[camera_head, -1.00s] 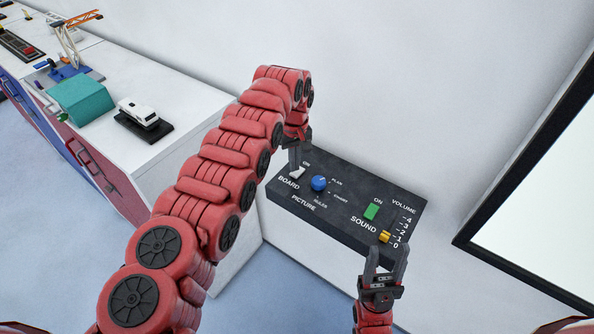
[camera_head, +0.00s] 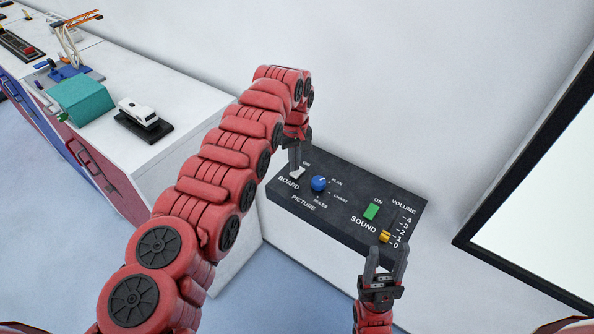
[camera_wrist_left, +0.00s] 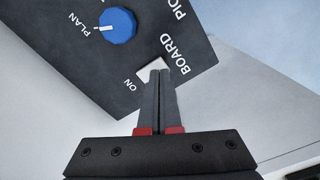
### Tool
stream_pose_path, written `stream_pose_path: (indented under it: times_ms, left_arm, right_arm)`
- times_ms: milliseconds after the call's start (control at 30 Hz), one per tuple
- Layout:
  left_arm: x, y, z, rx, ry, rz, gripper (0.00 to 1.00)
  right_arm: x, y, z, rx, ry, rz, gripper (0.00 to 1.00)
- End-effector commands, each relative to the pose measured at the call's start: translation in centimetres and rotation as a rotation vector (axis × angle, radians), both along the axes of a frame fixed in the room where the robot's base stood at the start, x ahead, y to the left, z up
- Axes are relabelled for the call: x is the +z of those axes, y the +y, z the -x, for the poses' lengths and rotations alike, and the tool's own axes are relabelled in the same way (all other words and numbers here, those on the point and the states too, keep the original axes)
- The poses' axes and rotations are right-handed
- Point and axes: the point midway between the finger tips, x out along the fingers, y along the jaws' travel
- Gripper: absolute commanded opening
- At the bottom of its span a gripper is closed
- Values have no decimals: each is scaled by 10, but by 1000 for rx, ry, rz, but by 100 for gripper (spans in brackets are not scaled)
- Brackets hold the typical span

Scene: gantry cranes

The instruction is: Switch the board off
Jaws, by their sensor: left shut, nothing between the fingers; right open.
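The black control panel (camera_head: 340,215) stands beside the white wall. Its white BOARD switch (camera_head: 297,173) is at the left end, between the words ON and BOARD. My left gripper (camera_head: 294,168) is shut and empty, with its tips at the switch. In the left wrist view the closed fingertips (camera_wrist_left: 161,72) overlap the white switch (camera_wrist_left: 150,71) and hide part of it. I cannot tell if they touch it or which way it is tipped. My right gripper (camera_head: 388,256) is open and empty, just in front of the panel's right end.
The panel also carries a blue PICTURE knob (camera_head: 319,183), a green SOUND switch (camera_head: 371,212) and a yellow VOLUME slider (camera_head: 385,236), close to my right gripper. A white-topped cabinet (camera_head: 170,88) with models stands at left. A black-framed screen (camera_head: 545,195) is at right.

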Motion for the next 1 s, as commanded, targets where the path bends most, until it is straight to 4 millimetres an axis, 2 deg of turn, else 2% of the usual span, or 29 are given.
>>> stream_pose_path:
  times_ms: [1000]
  left_arm:
    - [-11, 0, 0, 0, 0, 0, 0]
  right_arm:
    - [-6, 0, 0, 0, 0, 0, 50]
